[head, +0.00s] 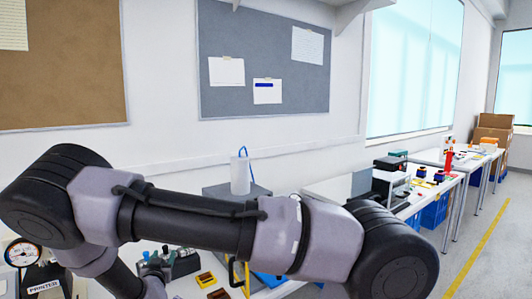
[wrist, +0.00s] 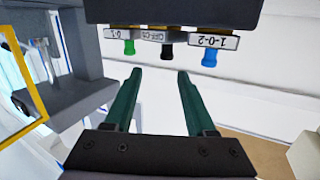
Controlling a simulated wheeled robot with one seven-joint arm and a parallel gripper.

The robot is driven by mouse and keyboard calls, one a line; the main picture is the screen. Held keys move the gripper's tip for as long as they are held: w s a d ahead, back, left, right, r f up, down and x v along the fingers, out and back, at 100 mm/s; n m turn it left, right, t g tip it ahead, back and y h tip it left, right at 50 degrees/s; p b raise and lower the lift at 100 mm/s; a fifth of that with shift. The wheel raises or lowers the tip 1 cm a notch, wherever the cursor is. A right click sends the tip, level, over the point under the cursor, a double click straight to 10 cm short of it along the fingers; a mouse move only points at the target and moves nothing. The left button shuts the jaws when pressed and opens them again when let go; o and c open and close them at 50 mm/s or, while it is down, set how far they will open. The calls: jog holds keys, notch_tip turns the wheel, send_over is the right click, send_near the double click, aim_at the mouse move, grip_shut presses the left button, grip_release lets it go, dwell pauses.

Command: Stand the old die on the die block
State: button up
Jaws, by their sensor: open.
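My gripper (wrist: 159,74) shows in the wrist view with its two green fingers apart and nothing between them. Its fingertips point towards a dark box with green, black and blue knobs. I cannot make out the old die or the die block in either view.
The knobs are green (wrist: 129,47), black (wrist: 167,52) and blue (wrist: 209,57). A grey machine (wrist: 75,98) stands left in the wrist view. In the head view a dial gauge (head: 21,254) and a small yellow-edged tray (head: 206,280) are on the bench.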

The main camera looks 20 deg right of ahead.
jog(key=w+d+r+m+g+y, duration=0.1)
jog(key=w+d+r+m+g, duration=0.15)
jog(key=r, duration=0.35)
jog(key=w+d+r+m+g+y, duration=0.1)
jog(key=w+d+r+m+g, duration=0.15)
jog(key=r, duration=0.35)
jog(key=s+d+r+g+y, duration=0.1)
jog(key=s+d+r, duration=0.15)
jog(key=r, duration=0.35)
jog(key=s+d+r+n+g+y, duration=0.1)
jog(key=d+r, duration=0.3)
jog(key=r, duration=0.2)
jog(key=s+d+r+g+y, duration=0.1)
jog(key=s+d+r+y, duration=0.15)
jog(key=r, duration=0.25)
jog(key=s+d+r+n+g, duration=0.1)
jog(key=s+d+r+n, duration=0.1)
jog(key=s+d+r, duration=0.9)
jog(key=s+d+h, duration=0.1)
jog(key=s+d, duration=0.1)
jog(key=s, duration=0.5)
jog(key=s+d+h, duration=0.1)
jog(key=s+d, duration=0.1)
jog(key=s, duration=0.5)
jog(key=shift+s+d+r+g, duration=0.25)
jog(key=shift+d+r+g, duration=0.05)
